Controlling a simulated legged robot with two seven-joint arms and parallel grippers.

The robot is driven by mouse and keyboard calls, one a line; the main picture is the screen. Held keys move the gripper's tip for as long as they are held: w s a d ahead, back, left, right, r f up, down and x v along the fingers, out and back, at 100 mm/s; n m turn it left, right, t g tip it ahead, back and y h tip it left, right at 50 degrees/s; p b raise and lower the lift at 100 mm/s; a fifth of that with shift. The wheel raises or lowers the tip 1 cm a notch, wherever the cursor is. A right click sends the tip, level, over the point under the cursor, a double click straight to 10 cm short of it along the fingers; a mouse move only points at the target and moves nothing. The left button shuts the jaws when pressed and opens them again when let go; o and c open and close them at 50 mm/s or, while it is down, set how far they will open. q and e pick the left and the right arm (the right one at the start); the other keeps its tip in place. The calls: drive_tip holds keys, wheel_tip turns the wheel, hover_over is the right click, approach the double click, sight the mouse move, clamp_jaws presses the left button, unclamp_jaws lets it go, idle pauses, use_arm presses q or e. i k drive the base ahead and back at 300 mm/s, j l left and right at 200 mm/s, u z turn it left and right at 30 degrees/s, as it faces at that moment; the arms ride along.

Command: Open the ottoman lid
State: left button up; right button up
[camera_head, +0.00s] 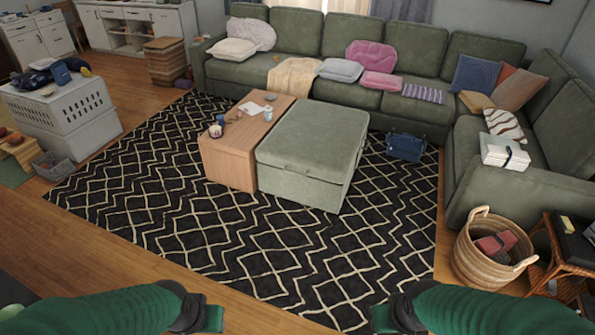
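The green ottoman (306,185) stands on the patterned rug in the middle of the room. Its flat green lid (315,138) is shut on top. A wooden coffee table stands against its left side. My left arm comes in at the bottom left, and my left gripper (208,316) is at the bottom edge. My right arm comes in at the bottom right, with my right gripper (385,318) at the bottom edge. Both are well short of the ottoman and touch nothing that I can see. Their fingers are not clear enough to tell open or shut.
The wooden coffee table (229,163) holds a mug, a paper and small items. A green sectional (298,35) runs along the back and right. A blue bag (405,147) sits right of the ottoman. A wicker basket (484,262) stands at right. The rug (270,250) in front is clear.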

sight(301, 149)
drive_tip(key=i+l+u, duration=0.1)
drive_tip(key=i+l, duration=1.1)
drive_tip(key=i+j, duration=0.35)
drive_tip(key=i+j+u, duration=0.1)
drive_tip(key=i+j, duration=0.25)
drive_tip(key=i, duration=0.15)
drive_tip(key=i+j+u, duration=0.1)
drive_tip(key=i+j, duration=0.2)
drive_tip(key=i, duration=0.15)
drive_tip(key=i+j, duration=0.4)
drive_tip(key=j, duration=0.15)
drive_tip(key=i+j, duration=0.45)
drive_tip(key=j, duration=0.15)
